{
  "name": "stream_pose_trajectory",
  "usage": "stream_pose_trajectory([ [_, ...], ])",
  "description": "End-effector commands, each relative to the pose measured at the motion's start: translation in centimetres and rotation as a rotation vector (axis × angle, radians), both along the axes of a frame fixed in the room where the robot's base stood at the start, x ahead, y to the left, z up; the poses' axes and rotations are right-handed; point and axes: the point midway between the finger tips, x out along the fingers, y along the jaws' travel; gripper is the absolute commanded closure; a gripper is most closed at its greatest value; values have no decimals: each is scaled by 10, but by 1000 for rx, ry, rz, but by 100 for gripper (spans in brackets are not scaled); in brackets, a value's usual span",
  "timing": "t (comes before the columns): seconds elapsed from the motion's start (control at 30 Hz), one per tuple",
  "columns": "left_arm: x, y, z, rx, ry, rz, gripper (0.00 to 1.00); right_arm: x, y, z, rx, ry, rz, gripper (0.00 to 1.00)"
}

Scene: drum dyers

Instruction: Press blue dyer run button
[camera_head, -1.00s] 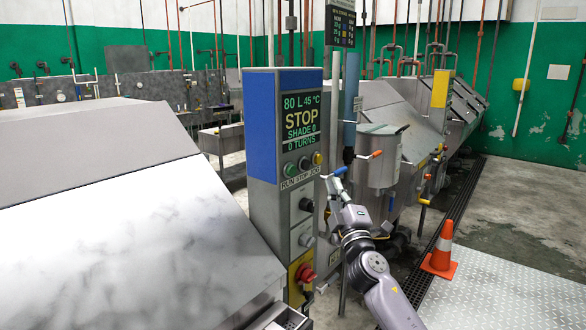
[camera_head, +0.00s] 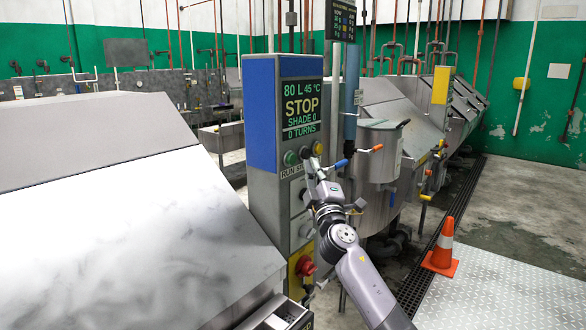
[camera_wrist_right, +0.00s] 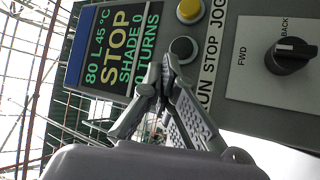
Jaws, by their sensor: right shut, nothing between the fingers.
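The blue-topped control pillar (camera_head: 262,120) stands in the middle of the head view. Its screen (camera_head: 302,106) reads STOP, 80 L 45 °C. Below it is a row of buttons: green run button (camera_head: 291,158), dark stop button (camera_head: 304,152) and yellow jog button (camera_head: 317,148). My right gripper (camera_head: 308,163) is shut and empty, with its tips just in front of and below this row. In the right wrist view its tips (camera_wrist_right: 164,76) lie beside the dark stop button (camera_wrist_right: 183,50); the run button is hidden behind the fingers. Contact cannot be told. My left gripper is out of view.
A FWD/BACK knob (camera_wrist_right: 290,55) and a red emergency button (camera_head: 306,266) are on the same pillar. A steel tank (camera_head: 380,155) with a blue-handled valve stands close on the right. An orange cone (camera_head: 440,248) is on the floor at right.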

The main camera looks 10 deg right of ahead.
Motion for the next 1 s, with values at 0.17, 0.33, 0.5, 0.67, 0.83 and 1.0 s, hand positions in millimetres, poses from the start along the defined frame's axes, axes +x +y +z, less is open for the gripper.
stream_pose_trajectory([
  [0.17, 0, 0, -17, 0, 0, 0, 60, 12, 9, -3, 0, -1, 0, 100],
  [0.33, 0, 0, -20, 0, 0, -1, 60, 16, 13, -1, 0, 0, 0, 100],
  [0.5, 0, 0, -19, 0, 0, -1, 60, 16, 13, 0, -1, 1, 0, 100],
  [0.67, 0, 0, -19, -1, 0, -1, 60, 16, 13, 0, -1, 0, 0, 100],
  [0.83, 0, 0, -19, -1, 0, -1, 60, 16, 13, 0, -1, 0, 0, 100],
  [1.0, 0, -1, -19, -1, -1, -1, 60, 16, 12, 0, -1, 0, 0, 100],
])
